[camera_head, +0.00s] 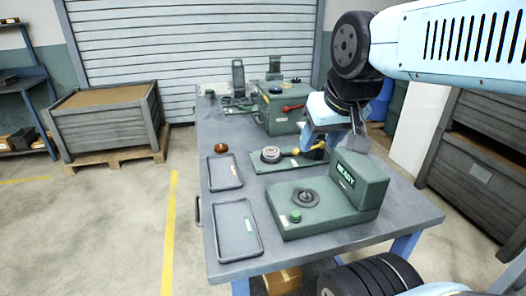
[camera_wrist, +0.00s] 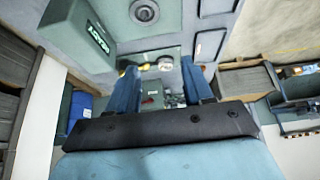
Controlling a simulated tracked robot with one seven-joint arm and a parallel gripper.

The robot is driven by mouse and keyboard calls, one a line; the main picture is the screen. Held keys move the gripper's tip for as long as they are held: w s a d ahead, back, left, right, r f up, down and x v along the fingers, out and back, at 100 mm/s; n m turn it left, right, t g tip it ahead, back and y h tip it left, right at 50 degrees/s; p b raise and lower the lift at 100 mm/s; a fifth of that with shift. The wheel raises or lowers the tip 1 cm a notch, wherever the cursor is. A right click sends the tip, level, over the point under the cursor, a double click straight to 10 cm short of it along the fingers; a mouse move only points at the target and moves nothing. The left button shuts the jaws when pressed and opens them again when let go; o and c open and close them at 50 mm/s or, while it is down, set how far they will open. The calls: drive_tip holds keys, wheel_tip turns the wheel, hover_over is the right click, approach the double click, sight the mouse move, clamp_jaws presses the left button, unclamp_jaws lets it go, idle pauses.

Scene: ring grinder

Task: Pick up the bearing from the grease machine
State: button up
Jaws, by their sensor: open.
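A pale ring-shaped bearing (camera_head: 270,154) sits on a low green base plate (camera_head: 262,168) in the middle of the table, likely the grease machine. A yellow-tipped part (camera_head: 296,151) stands beside it. In the wrist view a small pale round thing (camera_wrist: 166,65), probably the bearing, shows between the fingers, with yellow at its left. My gripper (camera_head: 319,143) is to the right of the bearing, above the table and apart from it. Its two blue fingers (camera_wrist: 164,88) are spread, with nothing held between them.
A green machine (camera_head: 361,182) reading "READY", with a round spindle (camera_head: 306,197) and green button, stands at the front right. Behind is a green box (camera_head: 283,108) with a red handle (camera_head: 293,107). Two grey trays (camera_head: 224,171) and a copper-coloured bowl (camera_head: 221,148) are left.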

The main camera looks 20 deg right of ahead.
drive_tip(key=shift+o, duration=0.7)
drive_tip(key=shift+w+r, duration=0.15)
drive_tip(key=shift+w, duration=0.2)
drive_tip(key=o, duration=0.6)
drive_tip(key=shift+m+g, duration=0.3)
drive_tip(key=shift+g, duration=0.4)
drive_tip(key=w, duration=0.2)
drive_tip(key=w+d+r, duration=0.1)
drive_tip(key=w, duration=0.4)
drive_tip(key=shift+w+d+r, duration=0.2)
drive_tip(key=shift+d+r, duration=0.05)
drive_tip(key=shift+o, duration=0.2)
drive_tip(key=w+g, duration=0.1)
drive_tip(key=w, duration=0.8)
drive_tip(key=shift+w+f+m, duration=0.4)
drive_tip(key=shift+f, duration=0.05)
drive_tip(key=m+g, duration=0.1)
drive_tip(key=g, duration=0.2)
hover_over(271, 151)
wheel_tip(271, 151, down, 11)
drive_tip(key=f, duration=0.8)
drive_tip(key=shift+s+f, duration=0.1)
drive_tip(key=shift+s, duration=0.15)
drive_tip(key=shift+w+f, duration=0.15)
drive_tip(key=shift+f, duration=1.15)
drive_tip(key=shift+w+f, duration=0.15)
drive_tip(key=shift+f, duration=1.1)
